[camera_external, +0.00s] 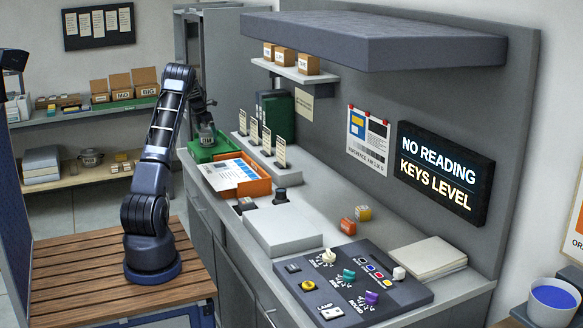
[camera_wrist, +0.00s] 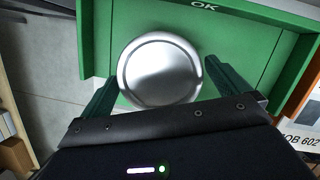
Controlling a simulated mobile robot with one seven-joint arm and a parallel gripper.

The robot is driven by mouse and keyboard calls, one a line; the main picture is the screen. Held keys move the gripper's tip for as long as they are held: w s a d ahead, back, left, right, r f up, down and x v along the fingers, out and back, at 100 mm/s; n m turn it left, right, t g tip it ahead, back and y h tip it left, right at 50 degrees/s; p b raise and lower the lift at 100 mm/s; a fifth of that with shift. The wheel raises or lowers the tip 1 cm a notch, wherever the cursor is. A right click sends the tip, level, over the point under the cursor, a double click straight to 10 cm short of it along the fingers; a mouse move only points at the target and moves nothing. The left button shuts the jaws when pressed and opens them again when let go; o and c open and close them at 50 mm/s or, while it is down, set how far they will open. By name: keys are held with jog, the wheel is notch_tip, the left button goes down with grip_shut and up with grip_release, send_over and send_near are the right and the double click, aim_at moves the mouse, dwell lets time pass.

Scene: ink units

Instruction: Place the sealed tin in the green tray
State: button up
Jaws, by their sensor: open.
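The sealed tin is a round silver can, seen from above in the wrist view (camera_wrist: 160,68). It is inside the outline of the green tray (camera_wrist: 262,50), whose wall reads "OK". My gripper (camera_wrist: 162,76) is open, with one dark green finger on each side of the tin. A gap shows beside the right finger; contact at the left finger is unclear. In the external view the tin (camera_external: 206,141) shows small at the green tray (camera_external: 200,155), below my gripper (camera_external: 204,124). Its underside is hidden, so I cannot tell its exact height.
An orange tray (camera_external: 255,187) with papers sits directly in front of the green tray. Upright tags on a ledge (camera_external: 262,155) stand to the right. A dark green box (camera_external: 279,113) is behind. A grey control panel (camera_external: 352,284) lies on the near counter.

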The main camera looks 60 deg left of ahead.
jog(key=v, duration=0.8)
jog(key=shift+d+r, duration=0.1)
jog(key=shift+r, duration=0.15)
